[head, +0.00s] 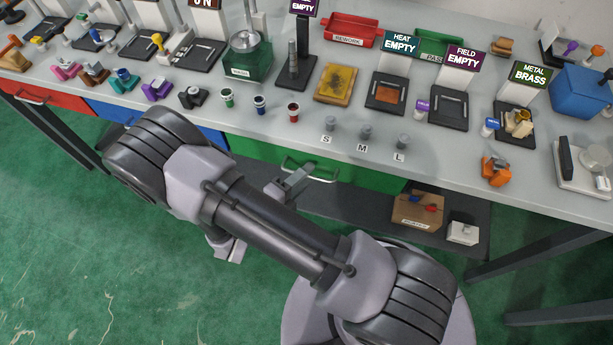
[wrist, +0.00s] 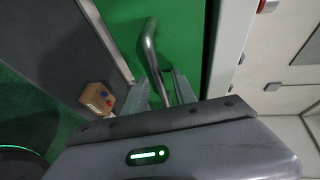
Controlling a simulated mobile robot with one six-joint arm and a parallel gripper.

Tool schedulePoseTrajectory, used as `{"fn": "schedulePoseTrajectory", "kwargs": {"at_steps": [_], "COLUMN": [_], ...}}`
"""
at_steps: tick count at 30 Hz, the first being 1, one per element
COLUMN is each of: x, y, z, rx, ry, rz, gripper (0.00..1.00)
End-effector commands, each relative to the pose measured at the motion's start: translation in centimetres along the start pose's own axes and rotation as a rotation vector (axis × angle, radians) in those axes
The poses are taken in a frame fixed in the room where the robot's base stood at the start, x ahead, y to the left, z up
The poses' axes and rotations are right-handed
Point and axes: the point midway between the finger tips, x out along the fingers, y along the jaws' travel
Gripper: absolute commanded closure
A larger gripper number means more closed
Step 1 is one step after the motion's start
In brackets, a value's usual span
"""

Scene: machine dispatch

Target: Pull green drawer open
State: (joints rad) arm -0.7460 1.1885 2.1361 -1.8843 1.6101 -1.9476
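The green drawer (head: 372,178) is under the front edge of the workbench, and its front looks flush, so it appears closed. Its curved metal handle (head: 312,174) is at the middle of the front. In the wrist view the green front (wrist: 185,35) fills the top middle, and the handle (wrist: 150,50) runs down toward my gripper (wrist: 160,90). My gripper's two fingers are apart, with the handle's near end between or just ahead of them. I cannot tell if they touch it. In the head view my gripper (head: 296,183) is just left of the handle, partly behind my arm.
A blue drawer (head: 115,108) and a red drawer (head: 45,95) are further left under the bench. A cardboard box (head: 417,212) and a white box (head: 463,233) sit on the lower shelf. Dark table legs (head: 540,245) stand at the right. The green floor in front is open.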

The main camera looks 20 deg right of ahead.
Motion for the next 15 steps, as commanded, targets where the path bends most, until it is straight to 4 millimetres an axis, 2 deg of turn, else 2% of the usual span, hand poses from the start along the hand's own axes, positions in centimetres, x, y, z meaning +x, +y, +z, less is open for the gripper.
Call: {"fn": "schedulePoseTrajectory", "kwargs": {"at_steps": [3,10,11,15], "x": [0.63,0.68,0.68,0.67], "y": [0.01,-0.06,-0.06,-0.05], "z": [-0.02,-0.01,-0.01,-0.01], "rx": [0.001,0.001,0.001,0.001], "ry": [0.001,0.000,0.000,0.000], "rz": [0.000,0.000,0.000,0.000], "gripper": [0.67,0.67,0.71,0.99]}}
